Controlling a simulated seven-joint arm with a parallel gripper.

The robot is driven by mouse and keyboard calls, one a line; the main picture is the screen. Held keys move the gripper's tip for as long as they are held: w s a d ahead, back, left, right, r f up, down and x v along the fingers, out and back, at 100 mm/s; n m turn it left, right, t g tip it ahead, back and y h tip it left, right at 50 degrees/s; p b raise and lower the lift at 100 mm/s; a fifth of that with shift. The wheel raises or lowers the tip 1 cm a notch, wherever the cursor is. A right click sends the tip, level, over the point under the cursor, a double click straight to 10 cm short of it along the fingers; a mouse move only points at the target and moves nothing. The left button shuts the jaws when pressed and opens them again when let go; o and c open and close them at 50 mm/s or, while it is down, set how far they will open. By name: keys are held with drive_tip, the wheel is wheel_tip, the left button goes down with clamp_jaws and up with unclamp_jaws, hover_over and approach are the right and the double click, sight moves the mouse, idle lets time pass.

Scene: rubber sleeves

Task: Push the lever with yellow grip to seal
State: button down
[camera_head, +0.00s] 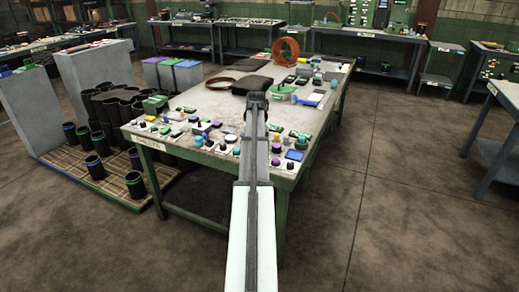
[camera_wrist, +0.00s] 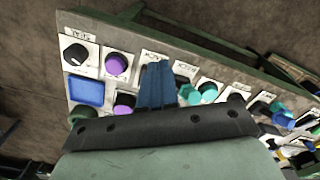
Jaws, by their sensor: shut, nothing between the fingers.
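My gripper (camera_wrist: 157,85) is shut and empty in the wrist view, its dark bluish fingers over a control panel (camera_wrist: 205,63). A small yellow part (camera_head: 277,137) shows on the bench just right of my arm in the head view; it is too small to tell whether it is the lever's grip. No lever with a yellow grip is clear in the wrist view, where my gripper covers part of the panel. A label at the panel's corner appears to read SEAL (camera_wrist: 77,33), above a black knob (camera_wrist: 75,53). In the head view my arm hides the fingertips.
Purple knobs (camera_wrist: 116,63), a blue square (camera_wrist: 86,91) and teal knobs (camera_wrist: 204,92) crowd around the fingers. The green-framed bench (camera_head: 215,100) also holds a dark cloth-like item (camera_head: 252,85) and an orange coil (camera_head: 286,51). Open floor (camera_head: 410,200) lies right.

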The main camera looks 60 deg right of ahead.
drive_tip(key=shift+f, duration=1.45)
drive_tip(key=shift+d, duration=0.2)
drive_tip(key=shift+d, duration=1)
drive_tip(key=shift+f, duration=0.1)
